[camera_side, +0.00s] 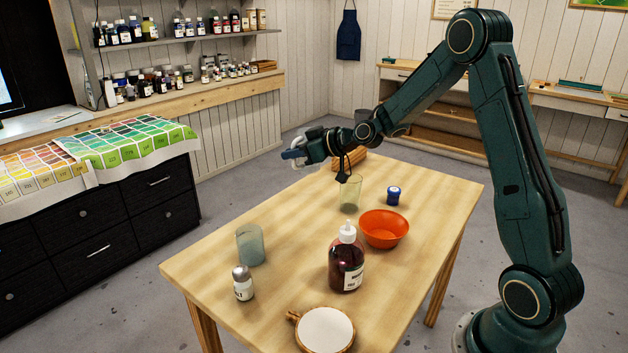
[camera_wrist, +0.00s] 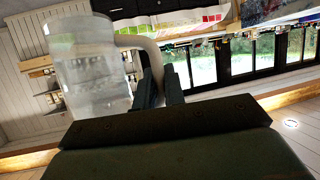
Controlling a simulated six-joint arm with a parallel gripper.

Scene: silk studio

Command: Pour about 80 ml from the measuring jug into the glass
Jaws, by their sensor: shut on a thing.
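My gripper (camera_side: 305,152) is raised above the far left part of the table. In the wrist view, my gripper (camera_wrist: 160,84) is shut on the pale handle of the clear measuring jug (camera_wrist: 84,68). The jug is off the table; its tilt and liquid level are hard to read. In the side view the held jug is small and partly hidden by the gripper. A greenish clear glass (camera_side: 349,196) stands upright on the table, right of and below my gripper. A blue-grey translucent tumbler (camera_side: 250,246) stands nearer the left edge. I cannot tell which one the task means.
An orange bowl (camera_side: 384,231) and a blue jar (camera_side: 393,196) stand right of the greenish glass. A dark red bottle (camera_side: 346,268), a small white-labelled jar (camera_side: 242,285) and a round hoop (camera_side: 325,330) stand nearer the front. The table's (camera_side: 295,225) left middle is clear.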

